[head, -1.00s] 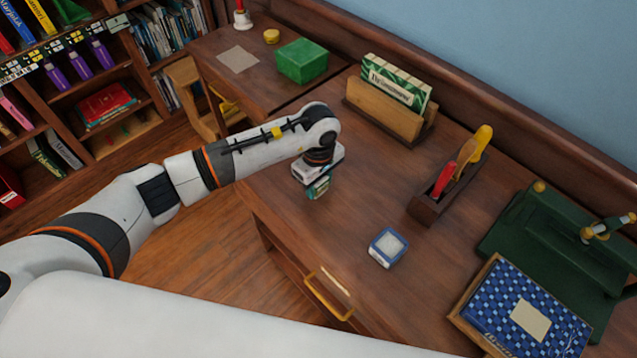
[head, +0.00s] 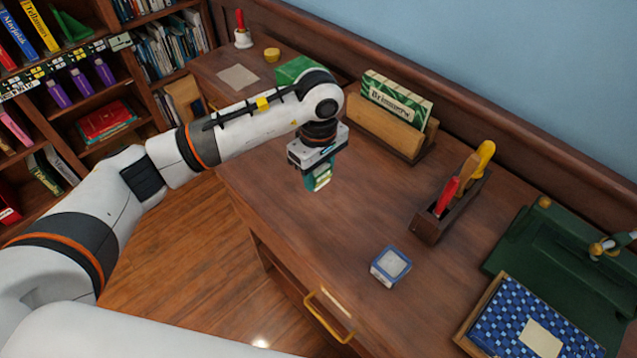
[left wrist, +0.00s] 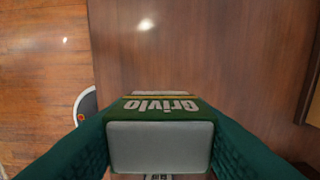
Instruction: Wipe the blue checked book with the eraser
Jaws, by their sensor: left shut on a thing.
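The blue checked book (head: 507,318) lies at the lower right of the head view, with a cream label on its cover, partly cut off by the frame. My left gripper (head: 317,170) points down above the middle of the desk, well to the left of the book. It is shut on the eraser (head: 323,177), a green block. In the left wrist view the eraser (left wrist: 160,143) shows a pale grey end and the word "Grivlo", held between two dark green fingers. My right gripper is not in view.
A wooden holder with tools (head: 432,220) stands between my left gripper and the green stand (head: 555,240). A small blue-and-white box (head: 390,267) sits near the front edge. A card rack (head: 385,130) and green box (head: 293,70) stand behind. The desk's middle is clear.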

